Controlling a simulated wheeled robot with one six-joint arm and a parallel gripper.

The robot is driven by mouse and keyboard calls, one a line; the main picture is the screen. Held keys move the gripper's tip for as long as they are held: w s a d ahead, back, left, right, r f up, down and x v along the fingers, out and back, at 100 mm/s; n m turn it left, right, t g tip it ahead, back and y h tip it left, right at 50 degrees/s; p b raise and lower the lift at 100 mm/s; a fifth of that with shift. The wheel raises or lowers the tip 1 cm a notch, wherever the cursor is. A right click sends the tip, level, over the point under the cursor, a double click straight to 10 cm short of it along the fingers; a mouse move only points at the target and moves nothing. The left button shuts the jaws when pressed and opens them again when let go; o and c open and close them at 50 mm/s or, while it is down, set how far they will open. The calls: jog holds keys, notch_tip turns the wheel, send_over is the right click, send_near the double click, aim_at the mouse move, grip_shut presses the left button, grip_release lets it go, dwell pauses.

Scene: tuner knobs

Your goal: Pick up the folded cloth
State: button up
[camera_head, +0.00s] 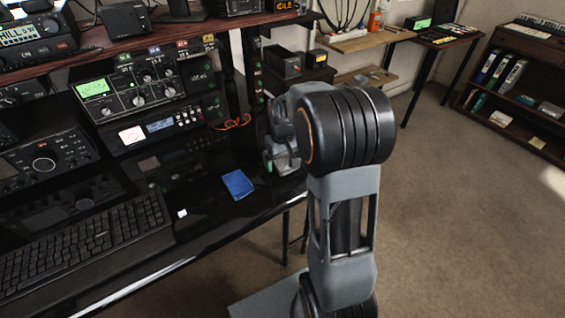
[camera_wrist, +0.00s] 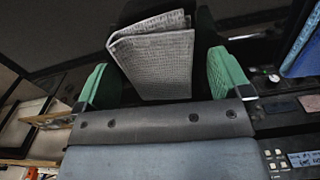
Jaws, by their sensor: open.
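A light grey, woven folded cloth (camera_wrist: 160,65) shows at the top middle of the wrist view, with its fold and layered edges visible. My gripper (camera_wrist: 160,78) is open, with one green fingertip to each side of the cloth in that view. Gaps show between the cloth and both fingertips; I cannot tell how far beyond them it lies. In the head view my gripper (camera_head: 281,158) is at the right end of the desk, partly behind my arm. The grey cloth is hidden there.
A flat blue item (camera_head: 238,184) lies on the dark desk left of my gripper; a blue thing (camera_wrist: 303,45) also shows at the wrist view's right edge. Radio equipment (camera_head: 140,85) and a keyboard (camera_head: 85,240) fill the left. Open carpet (camera_head: 450,220) lies to the right.

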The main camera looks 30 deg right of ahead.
aim_at(283, 159)
jog(key=c, duration=1)
jog(key=shift+r, duration=0.6)
notch_tip(283, 159, up, 3)
jog(key=shift+f+p, duration=0.2)
jog(key=shift+p, duration=0.25)
jog(key=s+r, duration=0.2)
jog(key=s+a+r+p, duration=0.1)
jog(key=s+r, duration=0.1)
jog(key=r, duration=0.1)
jog(key=shift+s+a+r, duration=0.1)
jog(key=shift+s+a, duration=0.1)
jog(key=s+a+r, duration=0.1)
jog(key=s, duration=0.2)
jog(key=s+a+r, duration=0.1)
jog(key=s, duration=0.2)
jog(key=s+r, duration=0.2)
jog(key=s, duration=0.1)
jog(key=shift+a+p, duration=0.35)
jog(key=shift+a, duration=0.05)
